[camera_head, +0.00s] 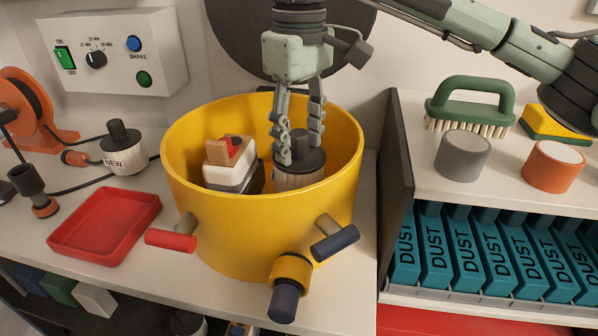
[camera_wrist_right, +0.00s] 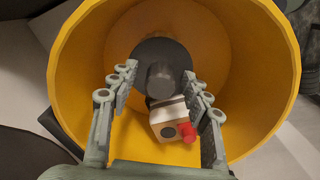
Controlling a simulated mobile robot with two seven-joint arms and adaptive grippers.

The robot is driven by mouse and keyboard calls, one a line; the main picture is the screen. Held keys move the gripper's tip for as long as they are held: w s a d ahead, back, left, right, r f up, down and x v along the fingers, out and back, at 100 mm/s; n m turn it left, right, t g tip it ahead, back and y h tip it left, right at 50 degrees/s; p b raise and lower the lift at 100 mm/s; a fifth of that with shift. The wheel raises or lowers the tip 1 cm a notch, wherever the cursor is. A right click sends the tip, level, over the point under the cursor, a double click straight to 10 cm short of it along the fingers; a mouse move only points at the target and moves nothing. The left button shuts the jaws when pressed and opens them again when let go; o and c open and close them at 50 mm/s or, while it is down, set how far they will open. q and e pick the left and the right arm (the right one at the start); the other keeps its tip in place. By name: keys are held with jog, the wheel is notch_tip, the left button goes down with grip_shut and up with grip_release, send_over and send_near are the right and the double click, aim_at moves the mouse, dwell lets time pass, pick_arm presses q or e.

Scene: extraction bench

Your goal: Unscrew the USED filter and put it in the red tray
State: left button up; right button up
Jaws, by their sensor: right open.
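A filter with a dark round cap, a knob on top and a pale pleated body (camera_head: 300,181) stands inside the yellow drum; no USED label shows on it. Its dark cap (camera_wrist_right: 150,52) also shows in the right wrist view. My right gripper (camera_head: 298,151) is open, pointing down into the drum, with its fingers on either side of the cap's knob; I cannot tell whether they touch it. In the right wrist view the fingertips (camera_wrist_right: 158,73) flank the knob. The red tray (camera_head: 105,224) lies empty on the bench, left of the drum. My left gripper is out of view.
The yellow drum (camera_head: 262,230) has a high rim and handles sticking out in front. A toy-boat-like item (camera_head: 233,172) sits beside the filter inside. A filter marked NEW (camera_head: 123,158) stands behind the tray. A dark partition (camera_head: 395,190) rises right of the drum.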

jog(key=m, duration=0.6)
jog(key=shift+f+m+b, duration=0.1)
jog(key=shift+m+b, duration=0.3)
jog(key=m, duration=0.7)
jog(key=shift+b, duration=0.4)
jog(key=m+b, duration=0.1)
jog(key=m, duration=1.2)
grip_shut()
jog(key=n, duration=0.3)
jog(key=shift+r, duration=0.2)
jog(key=shift+f+n, duration=0.1)
jog(key=shift+n, duration=0.3)
